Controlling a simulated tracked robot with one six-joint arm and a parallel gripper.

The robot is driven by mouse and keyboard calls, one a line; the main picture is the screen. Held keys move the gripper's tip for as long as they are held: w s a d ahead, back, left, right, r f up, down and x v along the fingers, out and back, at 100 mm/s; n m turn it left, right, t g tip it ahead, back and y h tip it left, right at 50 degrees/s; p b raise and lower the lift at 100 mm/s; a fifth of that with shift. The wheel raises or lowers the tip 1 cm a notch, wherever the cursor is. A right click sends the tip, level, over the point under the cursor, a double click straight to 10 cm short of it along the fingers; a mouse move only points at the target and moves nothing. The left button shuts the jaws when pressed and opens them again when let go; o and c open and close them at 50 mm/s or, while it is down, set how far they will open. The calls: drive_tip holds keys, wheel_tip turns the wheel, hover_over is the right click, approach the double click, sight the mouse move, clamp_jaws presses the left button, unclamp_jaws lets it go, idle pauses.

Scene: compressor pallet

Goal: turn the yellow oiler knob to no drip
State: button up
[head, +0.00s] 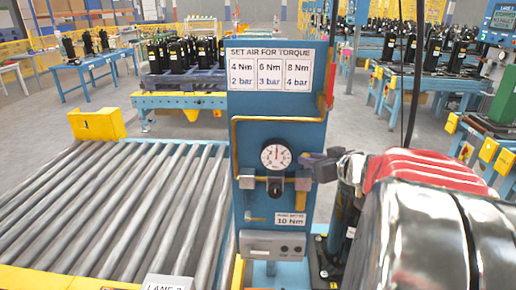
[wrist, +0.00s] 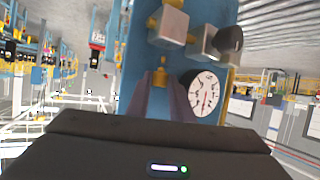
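The small yellow oiler knob (wrist: 161,76) shows in the wrist view, which is turned roughly upside down. It sits beside a grey oiler block (wrist: 170,26). My gripper (wrist: 161,88) has one dark finger on each side of the knob. I cannot tell whether the fingers touch it. In the head view my gripper (head: 311,160) reaches in from the right, just above the yellow oiler bowl (head: 302,184), and hides the knob there. The knob's setting marks cannot be read.
The blue panel (head: 246,133) carries a round gauge (head: 276,155) and a dark regulator knob (head: 275,190) close left of my gripper. A sign (head: 270,70) tops the panel. A roller conveyor (head: 130,200) lies left. A black compressor part (head: 345,210) stands close right of the panel.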

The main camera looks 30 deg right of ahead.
clamp_jaws()
drive_tip(key=m+h, duration=0.3)
drive_tip(key=shift+w+a+r+g+h, duration=0.15)
drive_tip(key=shift+a+r+g+h, duration=0.1)
drive_tip(key=shift+a+g+h, duration=0.05)
drive_tip(key=shift+w+r+m+h, duration=0.1)
drive_tip(key=shift+r+m+h, duration=0.1)
drive_tip(key=shift+m+h, duration=0.2)
drive_tip(key=shift+a+f+m+g+h, duration=0.1)
drive_tip(key=shift+f+m+g+h, duration=0.3)
drive_tip(key=shift+g, duration=0.1)
drive_tip(key=shift+f, duration=0.1)
